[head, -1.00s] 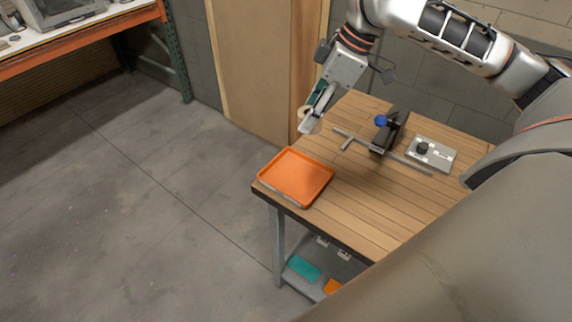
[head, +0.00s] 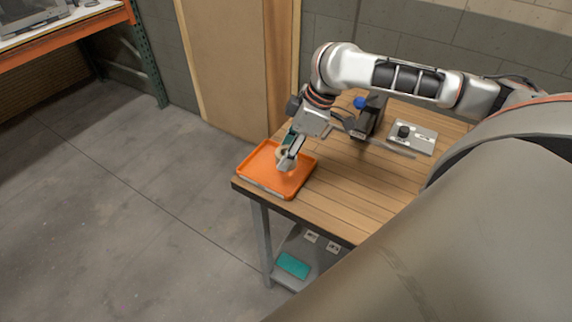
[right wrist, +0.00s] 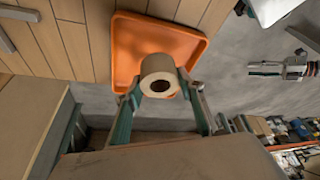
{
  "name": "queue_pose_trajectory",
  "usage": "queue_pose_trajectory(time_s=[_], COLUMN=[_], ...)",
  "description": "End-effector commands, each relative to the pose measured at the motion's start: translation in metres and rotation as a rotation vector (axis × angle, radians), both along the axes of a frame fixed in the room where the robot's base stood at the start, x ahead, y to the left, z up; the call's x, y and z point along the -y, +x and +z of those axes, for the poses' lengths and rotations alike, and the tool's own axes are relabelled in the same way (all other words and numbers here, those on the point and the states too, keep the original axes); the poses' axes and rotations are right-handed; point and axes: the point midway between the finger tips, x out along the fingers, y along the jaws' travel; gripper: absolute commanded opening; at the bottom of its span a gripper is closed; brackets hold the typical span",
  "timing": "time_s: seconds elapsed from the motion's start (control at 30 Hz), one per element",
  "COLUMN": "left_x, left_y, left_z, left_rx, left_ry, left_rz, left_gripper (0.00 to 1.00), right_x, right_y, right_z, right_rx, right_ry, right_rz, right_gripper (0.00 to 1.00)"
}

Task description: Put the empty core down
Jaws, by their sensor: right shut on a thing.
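The empty core (right wrist: 160,72), a short beige tube with a dark open end, is held between the fingertips of my right gripper (right wrist: 160,88). In the head view my right gripper (head: 287,158) is over the orange tray (head: 254,168), and the core (head: 281,156) shows partly behind its fingers. The orange tray (right wrist: 128,45) lies behind the core in the right wrist view. I cannot tell whether the core touches the tray floor. My left gripper (right wrist: 266,69) appears small at the right of the right wrist view; its jaw opening is unclear.
The tray sits at the near left corner of the wooden table (head: 350,190). A dark stand with a blue knob (head: 360,103) and a grey plate with a black knob (head: 425,138) stand farther right. The table's middle front is clear.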

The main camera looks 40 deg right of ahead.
Motion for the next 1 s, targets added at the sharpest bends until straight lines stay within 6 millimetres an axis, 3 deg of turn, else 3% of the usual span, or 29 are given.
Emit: queue_pose_trajectory(time_s=[0.27, 0.67, 0.7, 0.73, 1.0], left_x=[0.000, 0.000, 0.000, 0.000, 0.000], left_y=[-0.004, -0.002, -0.002, -0.002, -0.002], left_z=[-0.014, -0.008, -0.009, -0.008, -0.008], left_rx=[-0.009, -0.005, -0.004, -0.003, -0.001], left_ry=[0.001, 0.000, -0.001, -0.001, -0.002], left_rz=[0.001, 0.003, 0.003, 0.003, 0.003], left_gripper=[0.40, 0.40, 0.40, 0.40, 0.40], right_x=[-0.001, 0.000, 0.000, 0.000, 0.000], right_y=[-0.001, -0.001, 0.000, 0.000, 0.000], right_z=[-0.038, -0.042, -0.042, -0.042, -0.042], right_rx=[-0.004, -0.002, -0.001, -0.001, -0.001], right_ry=[0.002, 0.000, 0.001, 0.001, 0.001], right_rz=[0.001, 0.001, 0.000, 0.000, 0.000], right_gripper=[0.23, 0.23, 0.48, 0.55, 0.55])
